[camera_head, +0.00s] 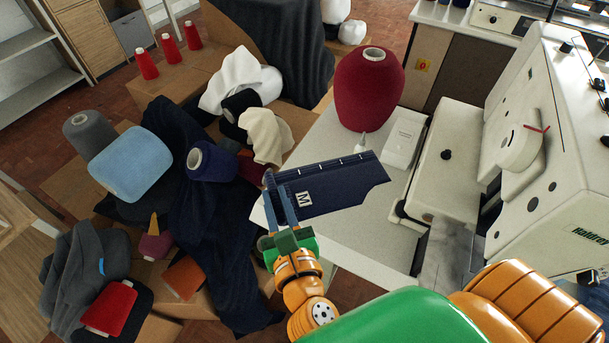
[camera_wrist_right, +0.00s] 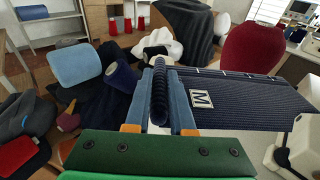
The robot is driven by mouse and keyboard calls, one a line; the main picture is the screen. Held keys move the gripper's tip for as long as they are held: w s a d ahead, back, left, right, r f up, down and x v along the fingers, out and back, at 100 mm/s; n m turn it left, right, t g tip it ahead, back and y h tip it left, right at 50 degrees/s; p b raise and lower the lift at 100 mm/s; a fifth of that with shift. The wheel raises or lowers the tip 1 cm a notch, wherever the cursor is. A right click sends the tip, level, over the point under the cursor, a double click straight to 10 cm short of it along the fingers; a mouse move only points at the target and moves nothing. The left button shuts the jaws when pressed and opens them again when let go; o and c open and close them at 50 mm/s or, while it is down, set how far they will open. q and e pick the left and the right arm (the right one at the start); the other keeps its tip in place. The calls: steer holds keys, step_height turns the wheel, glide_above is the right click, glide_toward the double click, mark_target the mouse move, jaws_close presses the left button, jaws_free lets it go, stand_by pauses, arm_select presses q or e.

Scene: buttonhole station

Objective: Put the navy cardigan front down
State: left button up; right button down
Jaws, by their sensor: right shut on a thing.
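The navy cardigan front (camera_head: 338,184) is a flat dark blue ribbed panel with a white M label and small white marks along its upper edge. My right gripper (camera_head: 277,192) is shut on its left end. The panel extends to the right, over the pale worktop (camera_head: 345,240); I cannot tell whether any of it touches the top. In the right wrist view the cardigan front (camera_wrist_right: 240,98) has its near end between the fingers of my right gripper (camera_wrist_right: 160,95), with the M label facing up. My left gripper is not in view.
A large dark red yarn cone (camera_head: 366,90) stands on the worktop behind the panel. A white buttonhole machine (camera_head: 550,150) stands at the right. Boxes with cones and dark cloth (camera_head: 215,230) crowd the left. Bare worktop shows in front of the panel.

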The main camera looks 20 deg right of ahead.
mark_target(279, 179)
steer(key=w+d+f, duration=0.1)
steer(key=w, duration=0.1)
steer(key=w+f, duration=0.1)
steer(key=w+d, duration=0.1)
steer(key=w, duration=0.1)
steer(key=shift+w+d+f, duration=0.3)
steer(key=shift+w+f, duration=0.05)
steer(key=shift+f, duration=0.05)
steer(key=w+d+f+b, duration=0.2)
steer(key=w+f+b, duration=0.2)
steer(key=f, duration=0.5)
steer(key=shift+w+d+f, duration=0.4)
steer(key=shift+w, duration=0.5)
steer(key=shift+f+b, duration=0.6)
steer(key=c, duration=0.8)
jaws_free()
steer(key=shift+o, duration=0.2)
steer(key=shift+r, duration=0.1)
